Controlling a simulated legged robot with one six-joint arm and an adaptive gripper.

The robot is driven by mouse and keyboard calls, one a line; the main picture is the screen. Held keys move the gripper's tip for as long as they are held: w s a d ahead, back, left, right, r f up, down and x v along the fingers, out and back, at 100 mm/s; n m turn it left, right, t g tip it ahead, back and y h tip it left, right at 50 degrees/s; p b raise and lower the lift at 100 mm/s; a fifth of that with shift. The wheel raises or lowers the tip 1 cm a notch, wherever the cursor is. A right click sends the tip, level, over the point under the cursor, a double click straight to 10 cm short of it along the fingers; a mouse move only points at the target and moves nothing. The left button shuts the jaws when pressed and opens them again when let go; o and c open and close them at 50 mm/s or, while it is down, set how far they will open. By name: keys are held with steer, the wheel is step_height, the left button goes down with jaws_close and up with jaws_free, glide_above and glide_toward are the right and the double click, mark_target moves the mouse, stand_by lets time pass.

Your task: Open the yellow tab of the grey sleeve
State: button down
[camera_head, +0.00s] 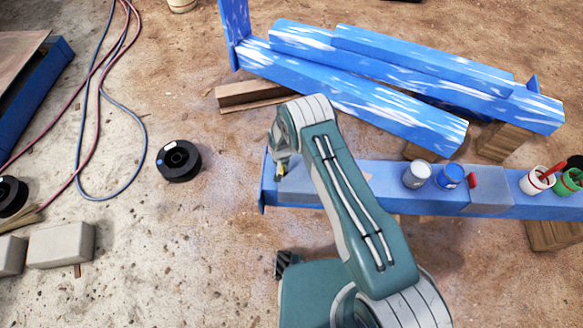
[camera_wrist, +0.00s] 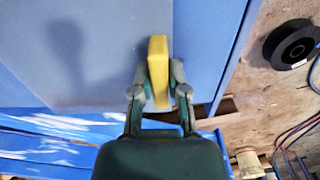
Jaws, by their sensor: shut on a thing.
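The yellow tab (camera_wrist: 158,72) stands between the fingers of my gripper (camera_wrist: 161,82) in the wrist view, and my gripper is shut on it. In the head view the tab shows as a small yellow spot (camera_head: 281,169) below my gripper (camera_head: 281,160) at the left end of the blue beam. The grey sleeve (camera_wrist: 110,35) fills much of the upper wrist view as a flat grey-blue face. In the head view the sleeve (camera_head: 298,184) is partly hidden by my arm. The tab's base is hidden by the fingers.
The blue beam (camera_head: 400,203) carries a second sleeve (camera_head: 490,192) with a red tab (camera_head: 473,180), plus white, blue and green paint cans on the right. Blue-painted beams (camera_head: 390,95) lie behind.

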steer(key=shift+s+f, duration=0.1)
steer(key=c, duration=0.6)
jaws_free()
steer(key=shift+c, duration=0.2)
steer(key=shift+a, duration=0.1)
step_height(320, 180, up, 12)
